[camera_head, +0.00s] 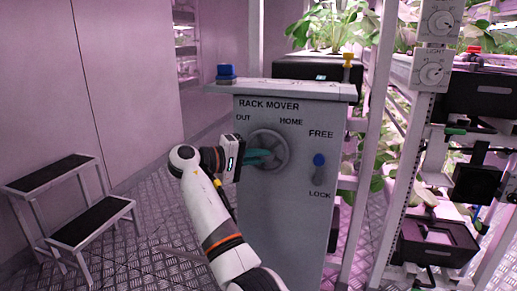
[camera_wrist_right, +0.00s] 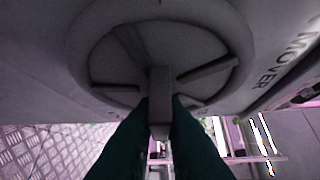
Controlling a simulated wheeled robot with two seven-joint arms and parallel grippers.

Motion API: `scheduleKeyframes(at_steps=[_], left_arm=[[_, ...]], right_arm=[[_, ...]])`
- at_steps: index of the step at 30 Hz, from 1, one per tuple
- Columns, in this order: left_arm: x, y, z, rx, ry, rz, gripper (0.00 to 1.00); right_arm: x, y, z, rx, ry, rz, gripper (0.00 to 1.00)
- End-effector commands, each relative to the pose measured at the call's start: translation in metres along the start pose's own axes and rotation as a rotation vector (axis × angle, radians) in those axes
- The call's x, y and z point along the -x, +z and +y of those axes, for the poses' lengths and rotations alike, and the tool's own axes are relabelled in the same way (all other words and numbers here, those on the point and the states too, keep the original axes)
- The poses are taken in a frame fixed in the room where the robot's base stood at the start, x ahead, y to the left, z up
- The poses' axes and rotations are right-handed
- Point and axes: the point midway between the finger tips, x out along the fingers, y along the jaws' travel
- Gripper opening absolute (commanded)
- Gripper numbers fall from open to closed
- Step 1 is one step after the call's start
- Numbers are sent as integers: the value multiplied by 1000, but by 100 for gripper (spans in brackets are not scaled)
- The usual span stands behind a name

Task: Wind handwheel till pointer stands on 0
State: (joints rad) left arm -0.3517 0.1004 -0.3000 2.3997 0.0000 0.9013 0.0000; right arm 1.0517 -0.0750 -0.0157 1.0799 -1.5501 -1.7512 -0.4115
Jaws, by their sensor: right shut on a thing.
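The round grey handwheel (camera_head: 274,145) is on the front of the grey rack mover cabinet (camera_head: 275,215), under the words OUT and HOME. The fingers and wrist hide part of the wheel. I cannot make out a pointer or a 0 mark. My left gripper is not in view.
A blue button (camera_head: 226,72) is on the cabinet top. Plant racks with dial knobs (camera_head: 432,74) stand at the right. A step stool (camera_head: 75,200) stands left on clear patterned floor.

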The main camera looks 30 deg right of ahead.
Motion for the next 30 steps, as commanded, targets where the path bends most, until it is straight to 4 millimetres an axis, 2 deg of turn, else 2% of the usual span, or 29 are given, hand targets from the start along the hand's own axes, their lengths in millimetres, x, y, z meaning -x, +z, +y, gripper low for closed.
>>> scheduleKeyframes(at_steps=[6, 20, 21, 24, 30], left_arm=[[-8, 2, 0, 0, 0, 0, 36], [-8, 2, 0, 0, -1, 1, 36], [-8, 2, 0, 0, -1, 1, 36], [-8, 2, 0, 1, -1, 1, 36], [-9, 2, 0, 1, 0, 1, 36]], right_arm=[[0, 0, 0, -35, 40, 0, 0], [0, 0, 1, -43, 47, 0, 0], [0, 0, 1, -43, 47, 0, 14], [0, 0, 1, -43, 46, 0, 30], [0, 0, 0, -44, 45, 0, 33]])
